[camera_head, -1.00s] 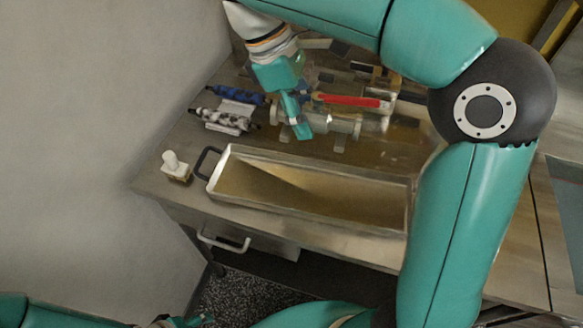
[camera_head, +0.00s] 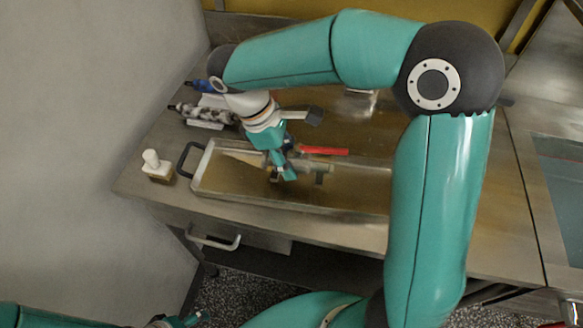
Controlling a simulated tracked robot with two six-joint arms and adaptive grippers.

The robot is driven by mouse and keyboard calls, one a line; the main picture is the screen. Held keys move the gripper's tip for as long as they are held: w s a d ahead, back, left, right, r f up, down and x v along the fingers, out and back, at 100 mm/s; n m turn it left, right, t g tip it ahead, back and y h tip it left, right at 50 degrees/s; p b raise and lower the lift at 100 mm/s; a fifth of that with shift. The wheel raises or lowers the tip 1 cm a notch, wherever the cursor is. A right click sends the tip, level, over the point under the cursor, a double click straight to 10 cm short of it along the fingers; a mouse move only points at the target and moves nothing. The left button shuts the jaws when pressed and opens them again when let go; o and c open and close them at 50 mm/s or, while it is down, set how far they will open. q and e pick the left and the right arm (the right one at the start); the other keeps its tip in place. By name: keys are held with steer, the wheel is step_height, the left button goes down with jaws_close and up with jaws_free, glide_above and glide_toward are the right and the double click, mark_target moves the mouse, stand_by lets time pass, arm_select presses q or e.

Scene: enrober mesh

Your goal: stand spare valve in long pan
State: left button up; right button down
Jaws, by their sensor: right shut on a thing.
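The spare valve (camera_head: 316,168), a metal body with a red lever handle (camera_head: 323,151), lies across my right gripper (camera_head: 282,174). That gripper is shut on the valve, hiding part of its left end. The valve appears within the outline of the long pan (camera_head: 225,184); whether it touches the pan floor I cannot tell. The long pan is a shallow metal tray with a dark handle at its left end; my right arm covers its right end. My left gripper (camera_head: 180,320) shows only in part at the bottom edge, and its jaws are unclear.
A small white-topped object (camera_head: 155,167) stands left of the pan, near the bench edge. A grey-and-black part (camera_head: 203,114) and a blue part lie at the back left. The wall bounds the bench (camera_head: 150,200) on the left.

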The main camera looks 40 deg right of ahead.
steer(key=shift+f, duration=1.9)
steer(key=shift+f, duration=0.15)
steer(key=c, duration=0.6)
jaws_free()
steer(key=v, duration=1.2)
steer(key=shift+p, duration=0.3)
